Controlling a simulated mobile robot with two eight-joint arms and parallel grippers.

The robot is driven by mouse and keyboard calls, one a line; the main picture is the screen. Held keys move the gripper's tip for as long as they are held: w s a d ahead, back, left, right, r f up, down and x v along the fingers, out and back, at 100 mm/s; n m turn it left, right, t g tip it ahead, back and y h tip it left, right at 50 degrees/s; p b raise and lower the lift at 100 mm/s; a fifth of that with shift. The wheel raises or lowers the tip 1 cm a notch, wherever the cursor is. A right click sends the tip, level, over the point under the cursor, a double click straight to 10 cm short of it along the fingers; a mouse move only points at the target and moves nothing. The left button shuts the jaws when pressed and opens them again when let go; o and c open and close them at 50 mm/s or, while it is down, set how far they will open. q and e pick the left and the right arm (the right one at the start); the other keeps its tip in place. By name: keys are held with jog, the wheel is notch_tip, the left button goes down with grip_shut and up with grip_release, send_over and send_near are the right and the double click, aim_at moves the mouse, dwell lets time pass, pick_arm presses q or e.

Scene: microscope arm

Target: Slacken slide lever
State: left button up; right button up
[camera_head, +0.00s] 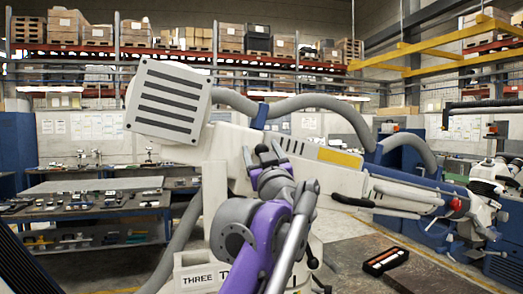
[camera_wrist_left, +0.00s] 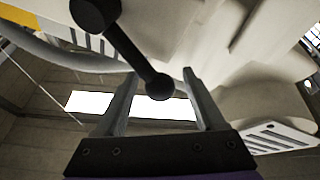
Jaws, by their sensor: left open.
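The slide lever (camera_wrist_left: 131,52) shows in the left wrist view as a black rod with a round hub at its upper end and a ball at its lower end. It belongs to the large white microscope arm (camera_head: 215,165). My left gripper (camera_wrist_left: 160,74) is open, and the ball end appears between its two fingers. I cannot tell whether they touch it. In the head view my left gripper (camera_head: 263,155) is raised against the side of the white arm, and the lever is not clear there. My right gripper is not in view.
A vented white box (camera_head: 168,100) tops the arm at left. A red knob (camera_head: 456,204) sits on its right end. A black and red tray (camera_head: 385,260) lies at lower right. Workbenches (camera_head: 95,186) with small parts stand at left; grey hoses (camera_head: 310,102) run along the arm.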

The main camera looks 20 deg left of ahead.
pick_arm(q)
jog(key=shift+c, duration=0.2)
grip_shut()
jog(key=shift+s, duration=0.1)
dwell(1.0)
